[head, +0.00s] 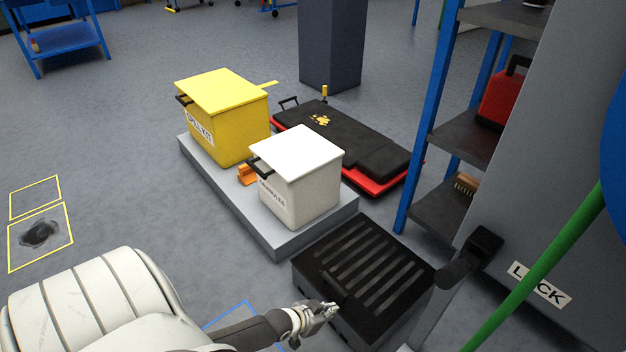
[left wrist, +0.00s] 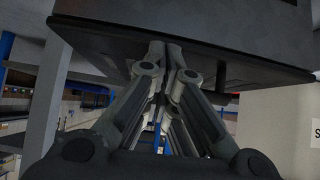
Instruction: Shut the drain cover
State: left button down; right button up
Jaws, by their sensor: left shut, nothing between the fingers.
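The drain cover (head: 358,258) is a black slatted grate on top of a dark box-like body, on the floor at lower middle right in the head view. I cannot tell from here how far its top is open. My left gripper (head: 332,309) is shut and empty at the near left side of the grate. In the left wrist view its closed fingers (left wrist: 168,62) point at a dark flat surface (left wrist: 200,30), very near its edge; contact is not clear. My right gripper is out of view.
A white bin (head: 300,180) and a yellow spill kit bin (head: 220,115) stand on a grey platform (head: 285,238) behind the grate. A grey panel with a lock label (head: 540,283), a black handle-like part (head: 468,258) and a green pole (head: 535,270) are close on the right.

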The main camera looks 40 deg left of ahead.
pick_arm(q)
jog(key=d+v, duration=0.1)
jog(key=v, duration=0.7)
jog(key=shift+a, duration=0.45)
jog(key=shift+s, duration=0.1)
